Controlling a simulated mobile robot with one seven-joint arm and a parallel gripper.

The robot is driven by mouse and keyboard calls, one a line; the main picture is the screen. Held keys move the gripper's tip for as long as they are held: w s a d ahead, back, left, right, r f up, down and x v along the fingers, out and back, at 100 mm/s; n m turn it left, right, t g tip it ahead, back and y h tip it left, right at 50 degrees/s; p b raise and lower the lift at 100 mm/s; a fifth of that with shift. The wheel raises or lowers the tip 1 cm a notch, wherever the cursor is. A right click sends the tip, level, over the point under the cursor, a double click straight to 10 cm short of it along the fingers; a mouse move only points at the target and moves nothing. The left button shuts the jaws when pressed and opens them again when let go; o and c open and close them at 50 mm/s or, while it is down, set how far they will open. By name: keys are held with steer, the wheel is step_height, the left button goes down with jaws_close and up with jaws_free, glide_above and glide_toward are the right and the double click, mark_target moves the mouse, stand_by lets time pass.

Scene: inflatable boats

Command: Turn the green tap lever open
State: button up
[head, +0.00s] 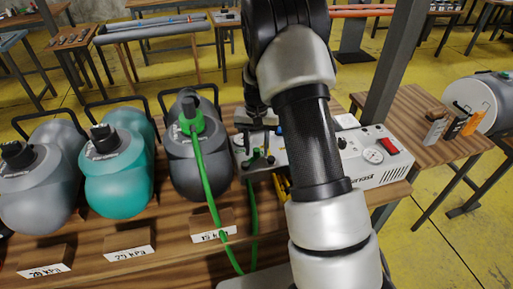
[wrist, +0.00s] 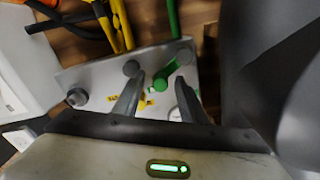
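The green tap lever (wrist: 172,68) shows in the wrist view on a light grey panel (wrist: 95,72), slanting between and just beyond my fingertips. My gripper (wrist: 158,82) is open, with one finger on each side of the lever's lower end. I cannot tell whether either finger touches it. In the head view my gripper (head: 258,132) is over the left part of the panel, mostly dark and partly hidden by my arm. Small green parts of the tap (head: 260,158) show below it.
A green hose (head: 203,170) runs from the dark grey inflated boat tube (head: 200,155) down and up towards the panel. Yellow hoses (wrist: 122,22) lie beside it. A white box with a gauge and red switch (head: 385,160) stands right. Teal (head: 118,180) and grey tubes stand left.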

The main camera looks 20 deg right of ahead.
mark_target(257, 150)
step_height(257, 150, up, 18)
steer(key=shift+f+p, duration=0.25)
steer(key=shift+p, duration=0.15)
stand_by(0.4)
